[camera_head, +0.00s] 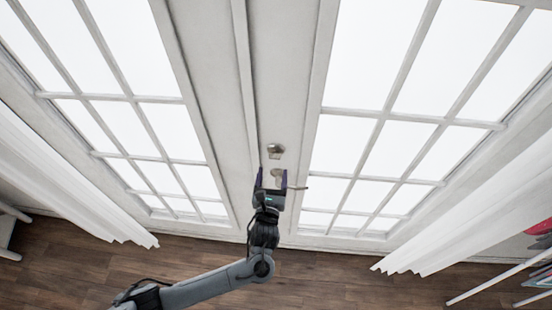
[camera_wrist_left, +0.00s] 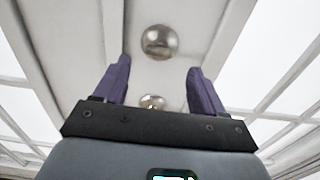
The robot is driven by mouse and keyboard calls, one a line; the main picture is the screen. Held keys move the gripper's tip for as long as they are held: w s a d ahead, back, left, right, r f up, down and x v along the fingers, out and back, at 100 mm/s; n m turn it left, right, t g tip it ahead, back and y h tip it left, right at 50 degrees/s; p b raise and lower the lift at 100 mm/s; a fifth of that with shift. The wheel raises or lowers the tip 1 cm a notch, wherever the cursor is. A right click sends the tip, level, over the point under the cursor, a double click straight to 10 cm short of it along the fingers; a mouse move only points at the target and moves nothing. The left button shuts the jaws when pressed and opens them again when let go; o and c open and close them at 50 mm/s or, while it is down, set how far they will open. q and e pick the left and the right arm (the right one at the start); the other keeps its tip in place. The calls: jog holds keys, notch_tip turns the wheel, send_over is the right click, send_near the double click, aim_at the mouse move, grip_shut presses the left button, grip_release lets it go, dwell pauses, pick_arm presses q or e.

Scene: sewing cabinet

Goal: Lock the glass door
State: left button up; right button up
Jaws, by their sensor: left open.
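The glass door (camera_head: 224,90) is a white double door with gridded panes, and it looks closed. A round metal lock knob (camera_head: 275,151) sits on the middle stile; it also shows in the left wrist view (camera_wrist_left: 159,42), beyond the fingertips. Below it is a metal door handle (camera_head: 295,188), partly hidden behind my gripper; a small part of metal hardware shows between the fingers in the wrist view (camera_wrist_left: 152,102). My left gripper (camera_head: 273,176) is open, its purple fingers pointing at the door just below the lock knob. Nothing is between the fingertips. My right gripper is not in view.
White curtains hang at the left (camera_head: 70,185) and right (camera_head: 470,215) of the door. A rack with hanging items (camera_head: 540,245) stands at the far right. The wooden floor (camera_head: 340,285) before the door is clear.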

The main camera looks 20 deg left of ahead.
aim_at(275, 159)
pick_arm(q)
jog(key=x, duration=0.7)
jog(key=shift+w+a+b, duration=0.1)
jog(key=shift+w+b, duration=0.25)
jog(key=shift+w, duration=0.05)
jog(key=c, duration=1.1)
jog(key=shift+o, duration=0.2)
